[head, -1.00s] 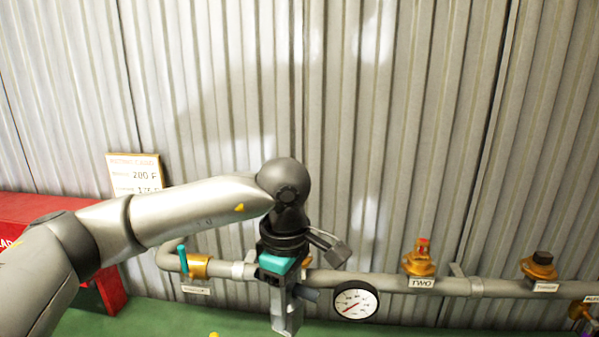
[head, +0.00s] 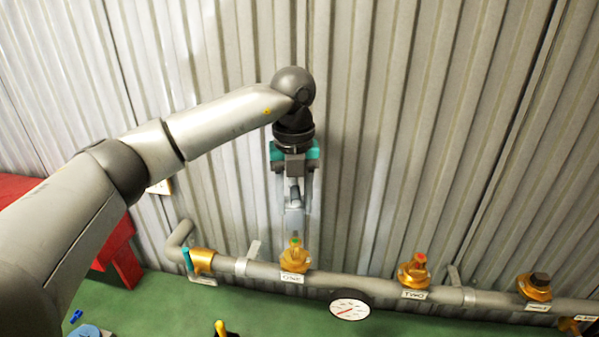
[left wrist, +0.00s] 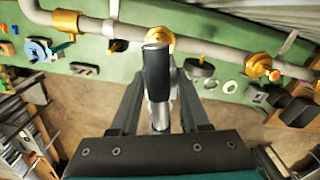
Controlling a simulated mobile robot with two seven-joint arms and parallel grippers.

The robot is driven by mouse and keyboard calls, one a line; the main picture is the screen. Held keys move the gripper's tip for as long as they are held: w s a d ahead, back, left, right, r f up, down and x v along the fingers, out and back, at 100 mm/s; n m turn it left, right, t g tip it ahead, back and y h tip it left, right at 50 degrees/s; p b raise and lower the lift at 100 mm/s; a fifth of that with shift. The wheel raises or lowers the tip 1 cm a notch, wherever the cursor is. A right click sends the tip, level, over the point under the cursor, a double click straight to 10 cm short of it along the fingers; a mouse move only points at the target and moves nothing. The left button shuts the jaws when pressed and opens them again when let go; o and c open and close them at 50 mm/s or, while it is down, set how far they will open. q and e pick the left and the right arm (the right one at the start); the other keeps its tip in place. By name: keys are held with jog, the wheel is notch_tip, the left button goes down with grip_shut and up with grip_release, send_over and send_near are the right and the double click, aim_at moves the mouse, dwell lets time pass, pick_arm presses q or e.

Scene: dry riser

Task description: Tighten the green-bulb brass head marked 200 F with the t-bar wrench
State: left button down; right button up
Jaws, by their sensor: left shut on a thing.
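My left gripper (head: 295,205) points down above the pipe, shut on the t-bar wrench (left wrist: 157,72). In the left wrist view the wrench shows a dark bar and a grey shaft between the fingers. The green-bulb brass head (head: 295,256) sits on the pipe, labelled ONE, directly below the gripper in the head view. In the left wrist view the brass head (left wrist: 159,36) is partly hidden behind the wrench. Whether the wrench touches the head I cannot tell. My right gripper is not in view.
The pipe (head: 380,289) runs along the corrugated wall. A red-bulb brass head (head: 413,271) and a dark-bulb one (head: 535,286) stand to the right. A teal-handled valve (head: 200,262) is at left. The green bench (head: 270,322) holds loose items.

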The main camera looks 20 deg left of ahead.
pick_arm(q)
jog(key=shift+w+a+r+n, duration=0.2)
jog(key=shift+w+r+n, duration=0.3)
jog(key=shift+n, duration=0.6)
jog(key=shift+m+p, duration=0.3)
jog(key=b, duration=0.4)
send_over(295, 240)
jog(key=shift+f, duration=2.8)
jog(key=shift+f+b, duration=1.6)
jog(key=shift+f, duration=1.05)
jog(key=m, duration=0.4)
jog(key=shift+b, duration=0.3)
jog(key=shift+m, duration=0.9)
